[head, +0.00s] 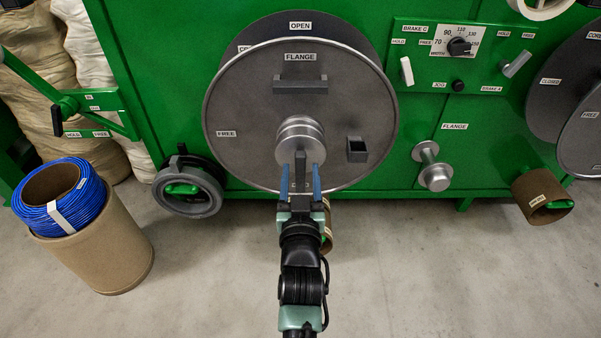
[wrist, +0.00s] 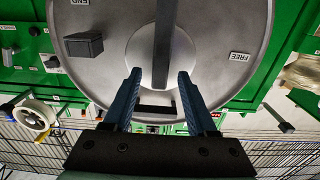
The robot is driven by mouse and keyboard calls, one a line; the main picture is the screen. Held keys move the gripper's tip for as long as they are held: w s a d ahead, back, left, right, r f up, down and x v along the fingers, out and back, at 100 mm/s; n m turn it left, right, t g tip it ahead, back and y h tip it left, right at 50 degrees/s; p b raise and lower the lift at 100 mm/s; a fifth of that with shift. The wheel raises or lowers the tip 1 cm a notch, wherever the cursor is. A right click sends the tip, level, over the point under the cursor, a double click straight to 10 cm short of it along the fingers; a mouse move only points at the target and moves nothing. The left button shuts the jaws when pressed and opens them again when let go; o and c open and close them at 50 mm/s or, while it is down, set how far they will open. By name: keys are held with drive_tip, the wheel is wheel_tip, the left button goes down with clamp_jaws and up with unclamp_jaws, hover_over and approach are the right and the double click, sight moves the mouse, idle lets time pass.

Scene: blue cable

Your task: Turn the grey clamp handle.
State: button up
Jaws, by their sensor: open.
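The grey clamp handle (head: 300,162) is a dark bar on the round metal hub (head: 300,130) at the centre of a big grey flange disc (head: 250,110). It points downward in the head view. In the wrist view the handle (wrist: 164,45) stands as an upright bar in front of the hub, which shows behind it. My gripper (head: 300,178) is open, with one blue finger on each side of the handle. In the wrist view my gripper (wrist: 160,82) shows gaps beside the bar; I cannot tell if either finger touches it. The handle's lower part is partly hidden by my gripper in the head view.
The flange also carries a grey bar grip (head: 300,84) and a square block (head: 357,150). A green machine panel (head: 405,120) with a dial (head: 459,46) and levers is at right. A cardboard drum (head: 105,255) with a blue cable coil (head: 85,210) stands at left. The front floor is clear beside my arm.

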drive_tip(key=shift+w+b, duration=0.3)
drive_tip(key=shift+w, duration=0.8)
drive_tip(key=shift+c, duration=0.3)
clamp_jaws()
idle(0.4)
